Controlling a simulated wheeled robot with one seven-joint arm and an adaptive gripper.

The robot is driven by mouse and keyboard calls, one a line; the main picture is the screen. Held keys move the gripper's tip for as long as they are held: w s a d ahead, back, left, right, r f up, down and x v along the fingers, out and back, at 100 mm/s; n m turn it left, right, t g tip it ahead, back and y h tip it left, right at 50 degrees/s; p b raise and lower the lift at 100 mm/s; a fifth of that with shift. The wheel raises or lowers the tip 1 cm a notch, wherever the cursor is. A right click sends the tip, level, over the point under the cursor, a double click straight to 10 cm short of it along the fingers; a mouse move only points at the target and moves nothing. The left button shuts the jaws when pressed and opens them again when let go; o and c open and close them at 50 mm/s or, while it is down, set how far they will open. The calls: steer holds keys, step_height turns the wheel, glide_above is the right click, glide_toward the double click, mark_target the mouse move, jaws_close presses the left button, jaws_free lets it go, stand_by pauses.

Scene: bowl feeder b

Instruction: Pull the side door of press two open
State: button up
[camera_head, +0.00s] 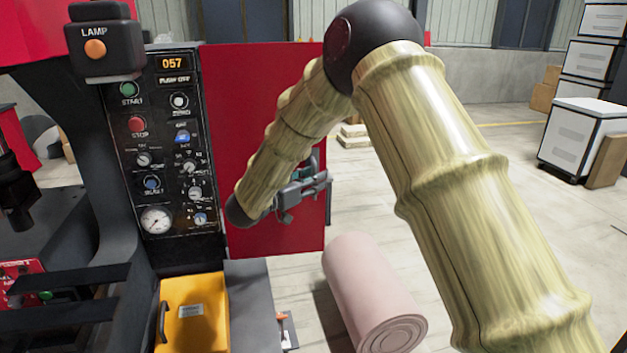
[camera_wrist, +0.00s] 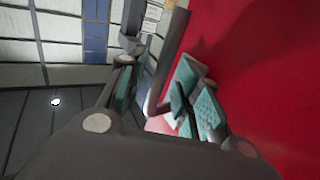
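The side door of press two is a flat red panel (camera_head: 255,110) to the right of the control panel in the head view. It fills the right of the wrist view as a red surface (camera_wrist: 270,80). My gripper (camera_head: 312,187) is in front of the door near its right edge. In the wrist view my gripper (camera_wrist: 160,92) has its teal-padded fingers apart. A dark bar handle (camera_wrist: 172,58) runs beside the door and down between the fingers. I cannot tell whether a pad touches it. The head view hides the handle behind my arm and gripper.
The press's control panel (camera_head: 165,150) stands left of the door. A yellow box (camera_head: 193,312) is below it. A pink roll (camera_head: 370,295) is on the right near the front. White cabinets (camera_head: 575,140) stand farther right, with open floor between.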

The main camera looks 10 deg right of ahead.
steer(key=shift+d+f, duration=0.1)
steer(key=v, duration=1.2)
